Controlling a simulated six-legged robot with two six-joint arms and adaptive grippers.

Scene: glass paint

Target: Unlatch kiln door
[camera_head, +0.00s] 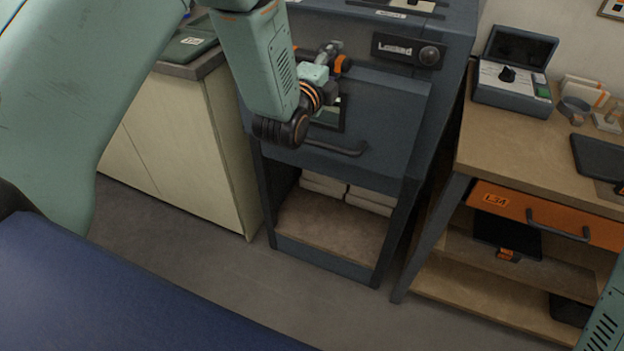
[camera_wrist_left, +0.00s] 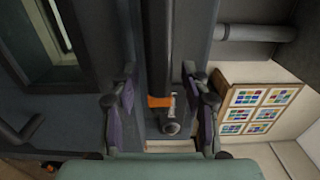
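The kiln (camera_head: 415,120) is a dark blue-grey cabinet. Its door (camera_head: 385,105) is closed, with a curved handle (camera_head: 335,148) low on it and a small window partly hidden by my left arm. A panel reading "Locked" (camera_head: 395,48) sits above the door. My left gripper (camera_head: 325,58) is at the door's upper left part. In the left wrist view a dark latch bar (camera_wrist_left: 158,60) with an orange band and rounded end runs between the fingers of my left gripper (camera_wrist_left: 162,112). The fingers are apart, with gaps visible beside the bar. My right gripper is out of view.
A wooden workbench (camera_head: 535,150) with an orange drawer (camera_head: 550,215) and a control box (camera_head: 515,90) stands at right. A pale cabinet (camera_head: 175,140) stands at left. Below the door is an open shelf bay (camera_head: 325,225) with pale blocks. Grey floor lies in front.

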